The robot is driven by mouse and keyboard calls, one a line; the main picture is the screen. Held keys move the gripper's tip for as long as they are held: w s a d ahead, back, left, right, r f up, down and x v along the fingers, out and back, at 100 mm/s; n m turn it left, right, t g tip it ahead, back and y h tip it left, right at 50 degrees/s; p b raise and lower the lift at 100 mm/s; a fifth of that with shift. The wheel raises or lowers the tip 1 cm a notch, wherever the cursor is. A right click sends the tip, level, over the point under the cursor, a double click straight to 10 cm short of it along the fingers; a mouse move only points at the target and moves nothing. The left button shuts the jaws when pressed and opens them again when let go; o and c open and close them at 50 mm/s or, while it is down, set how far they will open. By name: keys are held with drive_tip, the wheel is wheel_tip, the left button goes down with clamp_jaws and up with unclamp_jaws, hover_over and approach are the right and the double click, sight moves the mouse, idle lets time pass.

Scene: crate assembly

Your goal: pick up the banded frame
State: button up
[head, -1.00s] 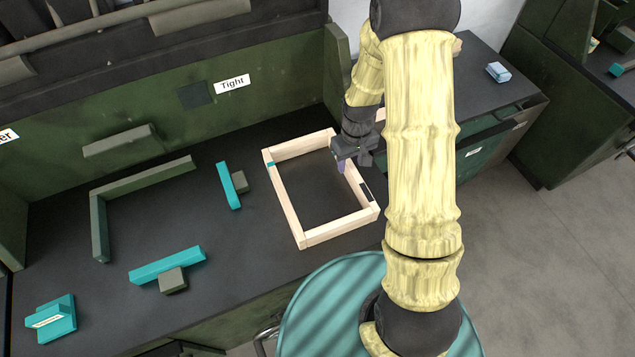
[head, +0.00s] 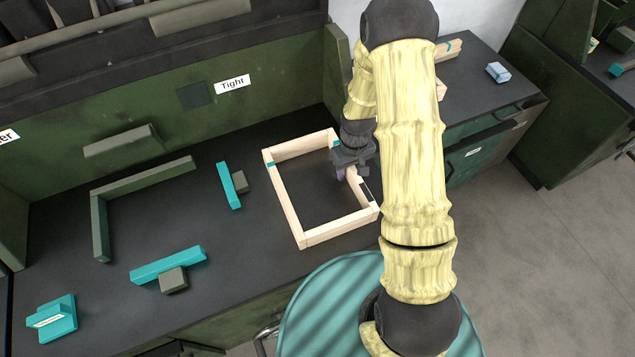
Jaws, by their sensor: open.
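The banded frame (head: 286,206) is a pale wooden rectangle lying flat on the dark bench top. It has a teal band near the far end of its left side, another teal mark near its far right corner, and a dark patch on its right side. My gripper (head: 347,174) is open and points down at the middle of the frame's right side. Its fingers appear to be on either side of that bar; whether they touch it I cannot tell. The gripper hides part of the bar, and my arm passes close to the near right corner.
A dark green L-shaped fixture (head: 98,225) and teal blocks (head: 168,265) (head: 228,186) stand left of the frame. A teal holder (head: 52,318) is at the near left. Wooden pieces (head: 449,49) and a light blue box (head: 498,72) lie at the back right. The frame's inside is clear.

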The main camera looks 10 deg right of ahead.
clamp_jaws()
drive_tip(key=shift+r, duration=0.1)
wheel_tip(320, 180, up, 10)
drive_tip(key=shift+f, duration=0.1)
idle(0.4)
drive_tip(key=shift+w, duration=0.1)
idle(0.4)
